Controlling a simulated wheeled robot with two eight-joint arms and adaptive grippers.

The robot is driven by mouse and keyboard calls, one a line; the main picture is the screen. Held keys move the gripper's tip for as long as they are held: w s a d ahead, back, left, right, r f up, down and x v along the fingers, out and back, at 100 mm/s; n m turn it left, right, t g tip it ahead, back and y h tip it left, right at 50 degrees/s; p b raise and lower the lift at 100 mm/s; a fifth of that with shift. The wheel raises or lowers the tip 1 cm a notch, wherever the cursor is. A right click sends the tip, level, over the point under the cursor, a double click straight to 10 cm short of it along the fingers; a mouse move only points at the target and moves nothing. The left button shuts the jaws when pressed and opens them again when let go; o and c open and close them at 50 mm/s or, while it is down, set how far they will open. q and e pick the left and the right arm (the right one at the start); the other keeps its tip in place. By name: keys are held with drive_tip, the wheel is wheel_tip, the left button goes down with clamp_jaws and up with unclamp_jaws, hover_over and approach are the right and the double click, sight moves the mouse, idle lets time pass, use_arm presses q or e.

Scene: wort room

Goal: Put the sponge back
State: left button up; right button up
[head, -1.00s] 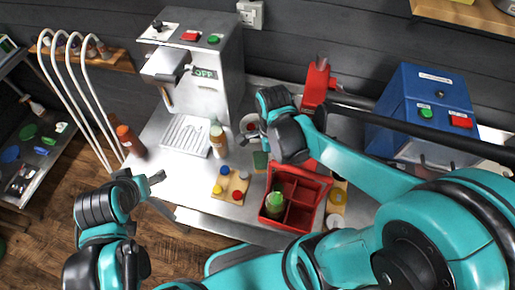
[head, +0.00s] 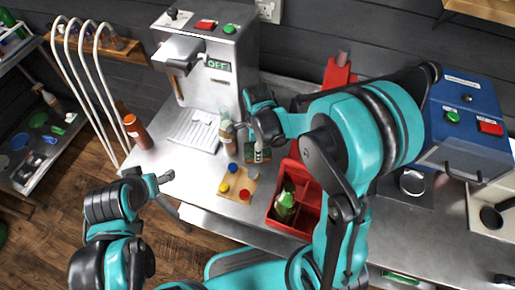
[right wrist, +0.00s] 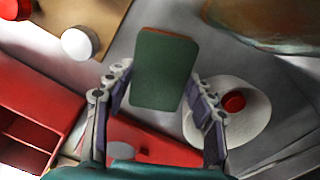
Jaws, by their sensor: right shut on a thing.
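The sponge (right wrist: 165,72), a dark green block with a reddish-brown edge, sits between the two fingers of my right gripper (right wrist: 160,105) in the right wrist view. The right gripper is shut on it. In the head view the right gripper (head: 258,138) is over the counter, beside a bottle and behind the wooden board; the sponge (head: 256,155) is partly hidden below it. My left gripper (head: 163,180) is at the counter's left front edge, away from the sponge, with nothing seen in it; its finger gap is unclear.
A red divided caddy (head: 290,228) holding a green bottle (head: 285,202) stands in front of my right arm. Nearby are a wooden board (head: 234,190) with small jars, a bottle (head: 226,130), a drip tray (head: 192,130) and a steel machine (head: 215,75). A blue box (head: 463,118) stands right.

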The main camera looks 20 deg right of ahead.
drive_tip(key=shift+r, duration=0.1)
drive_tip(key=o, duration=0.8)
drive_tip(key=shift+f, duration=0.2)
drive_tip(key=shift+o, duration=0.2)
drive_tip(key=shift+r, duration=0.1)
drive_tip(key=shift+r, duration=0.25)
wheel_tip(320, 180, up, 12)
drive_tip(key=p, duration=0.3)
drive_tip(key=shift+f, duration=0.15)
drive_tip(key=shift+s+a, duration=0.1)
